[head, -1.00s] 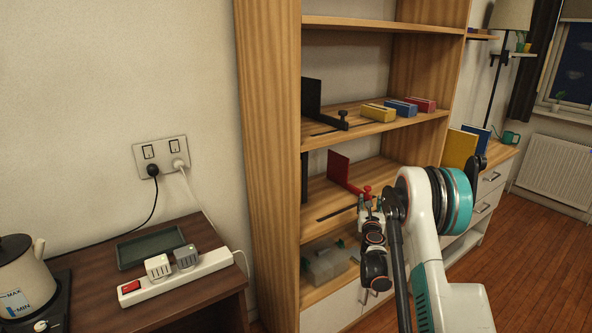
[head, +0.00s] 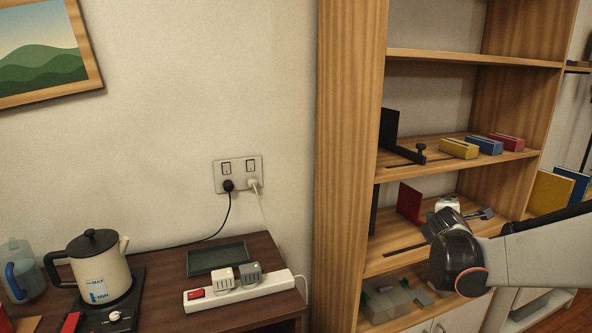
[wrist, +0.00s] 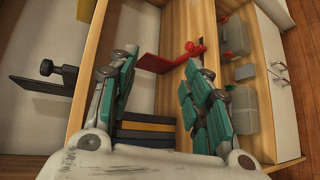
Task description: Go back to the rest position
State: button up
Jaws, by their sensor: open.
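My gripper (head: 478,214) is in front of the middle shelf of the wooden bookcase (head: 350,150), at the right in the head view. My arm reaches in from the right edge. In the wrist view my gripper (wrist: 160,68) has its two green-and-grey fingers wide apart, with nothing held between them. A red bookend (head: 410,203) stands on the middle shelf, left of my gripper. It also shows beyond the fingers in the wrist view (wrist: 150,63). Part of the middle shelf is hidden behind my gripper.
The upper shelf holds a black bookend (head: 388,128) and yellow (head: 459,149), blue (head: 484,145) and red (head: 507,142) blocks. At left, a side table bears a kettle (head: 98,268), a tray (head: 217,258) and a power strip (head: 245,290).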

jog(key=s+a+f+m+g+y, duration=0.1)
jog(key=s+a+f+m+y, duration=0.1)
jog(key=s+a+m, duration=0.2)
jog(key=s+a+f+m+g+y, duration=0.2)
jog(key=s+a+m, duration=0.3)
jog(key=s+a, duration=0.5)
jog(key=s+a+f+m+g+y, duration=0.2)
jog(key=s+a+m, duration=0.3)
jog(key=s, duration=1.6)
jog(key=shift+a+f+y, duration=0.25)
jog(key=shift+a+y, duration=0.55)
jog(key=shift+a, duration=0.4)
jog(key=shift+d, duration=0.1)
